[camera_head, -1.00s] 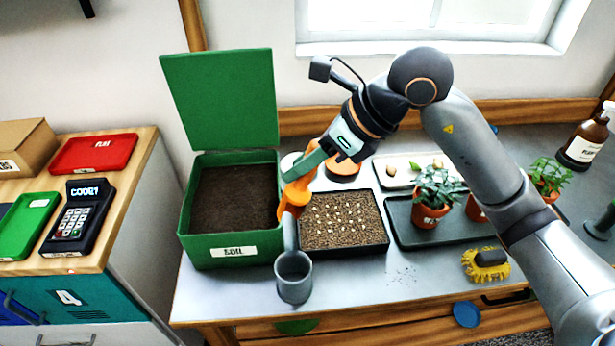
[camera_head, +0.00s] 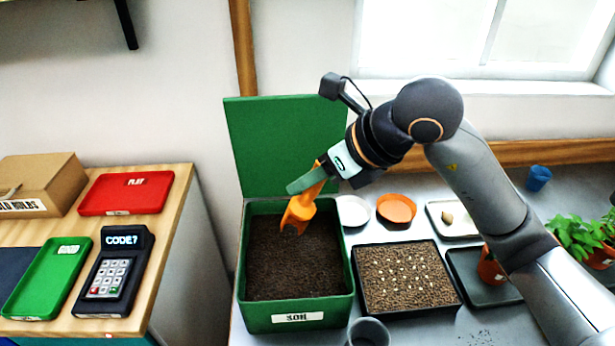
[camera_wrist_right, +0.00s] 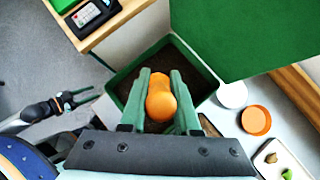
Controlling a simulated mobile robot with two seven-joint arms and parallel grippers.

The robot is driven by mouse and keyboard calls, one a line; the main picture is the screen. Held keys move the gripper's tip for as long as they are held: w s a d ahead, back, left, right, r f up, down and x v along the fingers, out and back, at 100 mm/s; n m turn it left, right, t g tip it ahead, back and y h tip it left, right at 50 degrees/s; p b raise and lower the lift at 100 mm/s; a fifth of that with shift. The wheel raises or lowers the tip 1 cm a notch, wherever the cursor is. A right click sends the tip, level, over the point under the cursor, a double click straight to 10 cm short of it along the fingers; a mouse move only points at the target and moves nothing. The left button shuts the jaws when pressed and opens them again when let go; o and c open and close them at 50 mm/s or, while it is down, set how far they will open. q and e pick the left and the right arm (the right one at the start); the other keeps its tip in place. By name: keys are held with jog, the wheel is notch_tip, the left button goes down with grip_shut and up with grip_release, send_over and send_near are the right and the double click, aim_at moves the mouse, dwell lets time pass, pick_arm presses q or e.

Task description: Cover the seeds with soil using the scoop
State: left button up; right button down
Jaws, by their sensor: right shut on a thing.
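My right gripper (camera_head: 314,180) is shut on the handle of the orange scoop (camera_head: 297,214). The scoop points down inside the open green soil box (camera_head: 252,312), near its back. I cannot tell whether its tip touches the dark soil (camera_head: 290,262). The right wrist view shows the rounded orange handle end (camera_wrist_right: 160,100) between the green fingers. The pale seeds (camera_head: 405,272) lie visible on brown pellets in the black seed tray (camera_head: 412,309), right of the box. My left gripper (camera_wrist_right: 86,97) shows only in the right wrist view, open and empty, left of the box.
The box's green lid (camera_head: 275,140) stands up behind it. A white dish (camera_head: 352,210) and an orange dish (camera_head: 396,208) lie behind the seed tray. A grey cup (camera_head: 370,333) stands in front. A side table at left holds a keypad (camera_head: 113,272) and trays.

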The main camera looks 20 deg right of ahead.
aim_at(309, 216)
jog(key=shift+s+f+b, duration=0.1)
jog(key=shift+f+b, duration=0.6)
jog(key=shift+f, duration=0.3)
jog(key=shift+f+b, duration=1.35)
jog(key=shift+f, duration=0.65)
jog(key=shift+f+b, duration=0.9)
jog(key=shift+b, duration=0.05)
dwell(0.3)
jog(key=shift+r, duration=0.1)
jog(key=shift+r+p, duration=2.55)
jog(key=shift+r, duration=1)
